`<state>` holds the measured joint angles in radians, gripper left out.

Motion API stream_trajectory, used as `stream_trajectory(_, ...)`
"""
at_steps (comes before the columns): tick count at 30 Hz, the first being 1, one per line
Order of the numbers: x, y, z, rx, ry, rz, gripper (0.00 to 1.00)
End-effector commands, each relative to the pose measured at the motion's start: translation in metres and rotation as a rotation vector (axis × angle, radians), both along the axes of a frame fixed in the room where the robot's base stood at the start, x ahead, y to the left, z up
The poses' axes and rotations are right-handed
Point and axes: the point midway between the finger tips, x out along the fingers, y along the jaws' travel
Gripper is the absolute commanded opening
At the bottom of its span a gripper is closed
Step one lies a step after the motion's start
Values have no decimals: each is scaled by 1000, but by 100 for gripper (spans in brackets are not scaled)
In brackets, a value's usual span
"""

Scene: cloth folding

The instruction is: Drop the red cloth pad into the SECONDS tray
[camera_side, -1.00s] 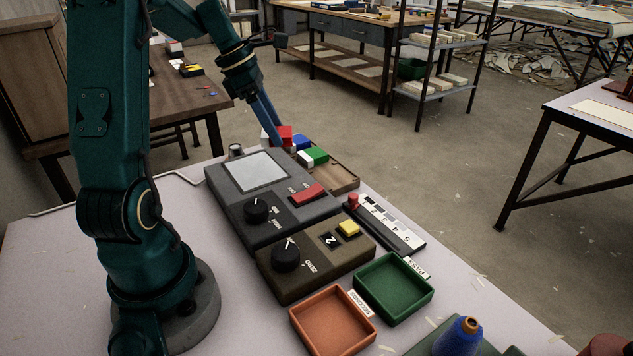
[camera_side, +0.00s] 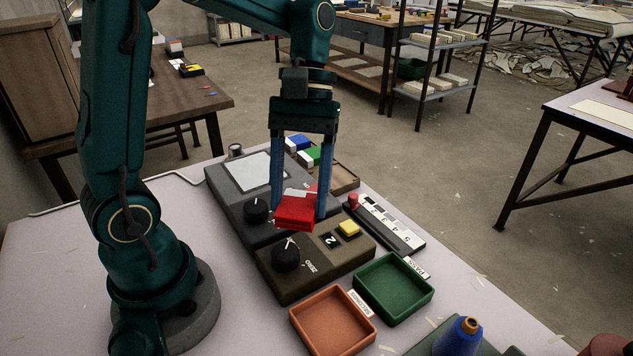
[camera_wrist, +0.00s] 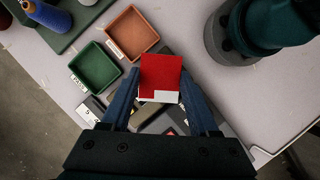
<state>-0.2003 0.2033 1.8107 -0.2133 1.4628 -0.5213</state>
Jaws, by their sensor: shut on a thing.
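The red cloth pad (camera_side: 296,211) has a white patch at one edge. My gripper (camera_side: 298,212) is shut on it, one blue finger on each side, and holds it above the control boxes. In the wrist view the pad (camera_wrist: 161,74) sits between the fingertips (camera_wrist: 160,85). The SECONDS tray (camera_side: 332,321) is a square orange-brown tray, empty, at the front of the table. In the wrist view the SECONDS tray (camera_wrist: 132,33) lies beyond the pad, up and to the left.
An empty green PASS tray (camera_side: 394,288) stands beside the SECONDS tray. The box with the black dial (camera_side: 312,265) and the grey box with a pale plate (camera_side: 262,172) are below my gripper. A blue cone spool (camera_side: 458,338) stands at the front. Blue and green pads (camera_side: 308,154) lie behind.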

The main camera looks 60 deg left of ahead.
Motion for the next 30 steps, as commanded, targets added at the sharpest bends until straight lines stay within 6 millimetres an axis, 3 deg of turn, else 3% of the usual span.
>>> stream_trajectory(9,-10,-69,-42,0,7,-6,0)
stream_trajectory(13,-11,-89,-54,0,4,-1,0)
stream_trajectory(18,-12,-101,-62,0,2,4,0)
stream_trajectory(25,-13,-101,-92,1,6,7,0)
stream_trajectory(30,-12,-100,-102,1,1,5,0)
